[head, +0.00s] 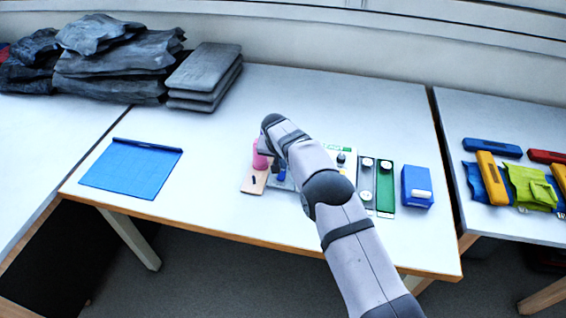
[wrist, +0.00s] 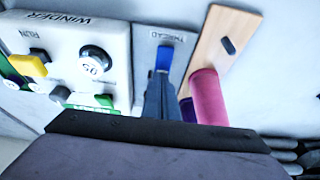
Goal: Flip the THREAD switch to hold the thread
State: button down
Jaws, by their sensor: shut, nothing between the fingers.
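The THREAD switch (wrist: 163,58) is a blue lever on a grey plate (wrist: 146,42) lettered THREAD in the wrist view. In the head view its blue part (head: 281,176) shows just left of my arm. My gripper (wrist: 160,78) is shut and empty, with its dark fingertips right at the near end of the blue lever. I cannot tell whether they touch it. In the head view the fingers are hidden behind my arm.
The WINDER box (wrist: 60,32) with a round dial (wrist: 95,62) and a yellow RUN switch (wrist: 30,66) adjoins the plate. A green strip (head: 385,190) and a blue box (head: 416,187) lie right of my arm. A blue mat (head: 130,168) lies left, with clear table between.

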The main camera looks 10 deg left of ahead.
jog(key=shift+f, duration=0.15)
jog(key=shift+w+f+b, duration=0.25)
jog(key=shift+b, duration=0.6)
jog(key=shift+s+r, duration=0.1)
jog(key=shift+s, duration=0.15)
jog(key=shift+s+p, duration=0.3)
jog(key=shift+s, duration=0.3)
jog(key=shift+r, duration=0.1)
